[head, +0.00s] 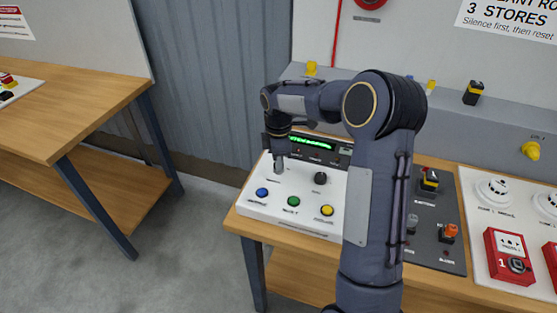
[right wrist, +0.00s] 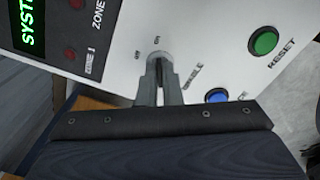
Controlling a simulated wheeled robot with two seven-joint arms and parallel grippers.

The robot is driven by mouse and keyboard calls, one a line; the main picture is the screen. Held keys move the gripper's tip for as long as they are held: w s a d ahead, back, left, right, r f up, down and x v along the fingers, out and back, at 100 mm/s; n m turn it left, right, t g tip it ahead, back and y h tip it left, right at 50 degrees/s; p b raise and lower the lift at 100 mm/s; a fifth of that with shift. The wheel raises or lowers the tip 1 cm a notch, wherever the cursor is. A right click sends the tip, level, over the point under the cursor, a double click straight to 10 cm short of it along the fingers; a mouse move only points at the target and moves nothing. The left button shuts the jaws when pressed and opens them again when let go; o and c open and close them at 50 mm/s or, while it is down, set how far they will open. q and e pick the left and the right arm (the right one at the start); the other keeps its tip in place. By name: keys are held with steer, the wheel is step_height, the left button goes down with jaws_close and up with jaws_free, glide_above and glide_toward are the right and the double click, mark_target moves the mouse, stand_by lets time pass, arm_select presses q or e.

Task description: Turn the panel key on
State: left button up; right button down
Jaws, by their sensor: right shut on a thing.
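The white control panel (head: 322,199) stands at the left end of the bench, with a green lit display (head: 311,143). My right arm reaches over it and its gripper (head: 279,166) points down at the panel's left part. In the right wrist view the gripper (right wrist: 161,72) is shut on the panel key (right wrist: 158,55), at a round lock with OFF and ON labels beside it. The fingers hide most of the key, so I cannot tell its exact angle. My left gripper is not in view.
Blue (head: 262,192), green (head: 293,201) and yellow (head: 326,210) buttons line the panel's front; a black knob (head: 320,178) sits right of the gripper. A dark switch board (head: 436,247) and red call point (head: 509,256) are farther right. Another table (head: 75,85) stands left.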

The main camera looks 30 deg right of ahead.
steer(key=c, duration=1.6)
jaws_free()
steer(key=shift+r, duration=0.1)
step_height(320, 180, up, 8)
steer(key=shift+f+b, duration=0.15)
steer(key=shift+b, duration=0.15)
steer(key=s+a+r+m+t+y, duration=0.15)
steer(key=s+a+m, duration=0.3)
steer(key=s, duration=0.65)
steer(key=s+a+r+m+t+y, duration=0.1)
steer(key=s+a+r+m+t, duration=0.2)
steer(key=s+m, duration=0.5)
steer(key=s+a+f+m+t+y, duration=0.1)
steer(key=s+a+f+m, duration=0.2)
steer(key=s, duration=0.6)
steer(key=shift+s+a+f, duration=0.3)
steer(key=shift+a+f, duration=0.2)
steer(key=shift+a, duration=0.15)
